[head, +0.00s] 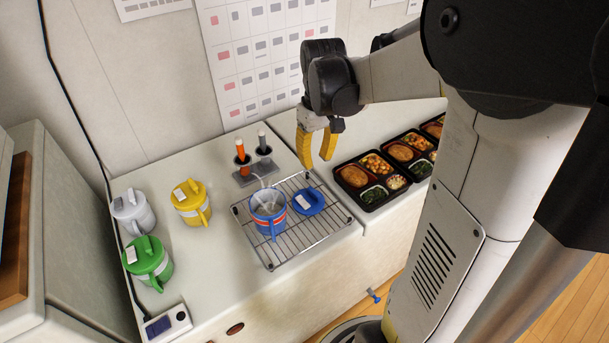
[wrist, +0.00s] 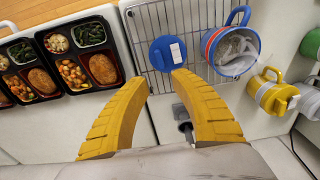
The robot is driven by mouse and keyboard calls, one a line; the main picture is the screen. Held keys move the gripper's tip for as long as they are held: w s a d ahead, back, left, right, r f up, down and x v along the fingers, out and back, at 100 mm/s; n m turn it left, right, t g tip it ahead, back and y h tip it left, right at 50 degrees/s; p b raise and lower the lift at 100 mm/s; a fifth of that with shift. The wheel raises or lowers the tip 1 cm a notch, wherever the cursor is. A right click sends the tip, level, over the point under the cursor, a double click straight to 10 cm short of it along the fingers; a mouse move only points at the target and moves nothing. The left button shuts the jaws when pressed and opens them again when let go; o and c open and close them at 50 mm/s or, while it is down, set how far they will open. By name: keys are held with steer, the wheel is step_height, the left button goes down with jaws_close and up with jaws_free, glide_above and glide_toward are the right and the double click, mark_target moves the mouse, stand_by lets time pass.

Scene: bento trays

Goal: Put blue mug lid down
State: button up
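The blue mug lid (head: 308,201) lies flat on the wire rack (head: 327,231), with a white label on top. It also shows in the wrist view (wrist: 160,52), just beyond my fingertips. The blue mug (head: 268,207) with a red and white band stands open on the rack to the left of the lid. In the wrist view the mug (wrist: 207,42) is to the right of the lid. My gripper (head: 316,165) has yellow fingers spread apart. In the wrist view my gripper (wrist: 166,80) holds nothing between its fingertips and is clear of the lid.
Bento trays (head: 371,198) line the counter on the right. Yellow (head: 190,207), white (head: 130,215) and green (head: 149,268) lidded mugs stand at left. A grey holder (head: 255,170) with an orange-handled tool (head: 239,150) is behind the rack. Bare counter lies between the yellow mug and the rack.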

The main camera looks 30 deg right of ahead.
steer(key=s+a+r+t, duration=0.3)
steer(key=s+a, duration=0.2)
steer(key=a, duration=0.2)
steer(key=s+a+r+t, duration=0.3)
steer(key=s+a, duration=0.2)
steer(key=a, duration=0.2)
steer(key=shift+s+a+t, duration=0.3)
steer(key=shift+t, duration=0.1)
